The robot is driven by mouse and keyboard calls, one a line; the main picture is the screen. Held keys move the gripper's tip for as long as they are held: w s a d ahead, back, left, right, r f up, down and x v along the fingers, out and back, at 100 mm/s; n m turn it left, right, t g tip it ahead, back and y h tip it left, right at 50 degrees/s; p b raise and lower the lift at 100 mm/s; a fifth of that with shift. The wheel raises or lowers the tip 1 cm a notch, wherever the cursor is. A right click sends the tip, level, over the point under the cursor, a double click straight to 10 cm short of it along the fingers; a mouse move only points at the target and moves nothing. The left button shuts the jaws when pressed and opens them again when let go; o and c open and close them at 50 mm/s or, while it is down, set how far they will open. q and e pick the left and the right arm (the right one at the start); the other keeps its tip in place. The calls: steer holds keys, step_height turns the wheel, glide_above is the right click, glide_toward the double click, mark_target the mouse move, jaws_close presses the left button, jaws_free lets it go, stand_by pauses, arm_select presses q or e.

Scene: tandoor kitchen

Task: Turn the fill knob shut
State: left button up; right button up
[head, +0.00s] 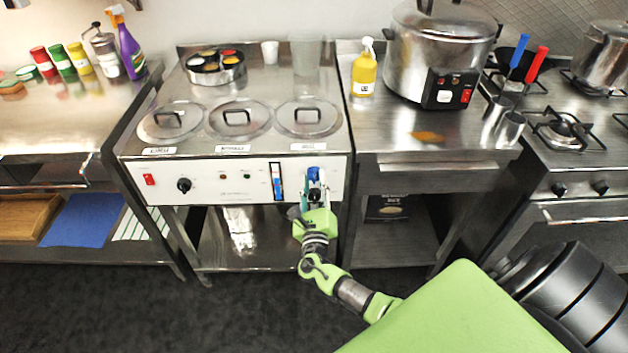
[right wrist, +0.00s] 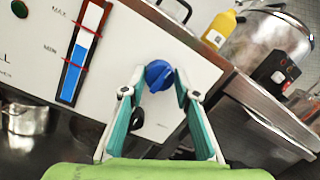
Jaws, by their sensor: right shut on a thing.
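The blue fill knob (right wrist: 158,75) is on the white front panel of the steel steam counter, at the panel's right end. It also shows in the head view (head: 313,173), partly covered by my gripper. My right gripper (right wrist: 160,82) is shut on the blue knob, one finger on each side of it. In the head view my right gripper (head: 315,190) reaches up to the panel from below. A level gauge (right wrist: 83,52) with red MAX and MIN marks is left of the knob. My left gripper is not in view.
A black knob (right wrist: 138,118) sits just below the blue one, close to my fingers. The panel also has another black dial (head: 184,185) and a red switch (head: 149,179). Lidded wells (head: 240,118) are above. A yellow bottle (head: 363,75) stands on the counter to the right.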

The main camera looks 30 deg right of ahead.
steer(key=shift+n, duration=0.7)
steer(key=o, duration=1.1)
steer(key=v, duration=1.2)
steer(key=shift+f, duration=0.15)
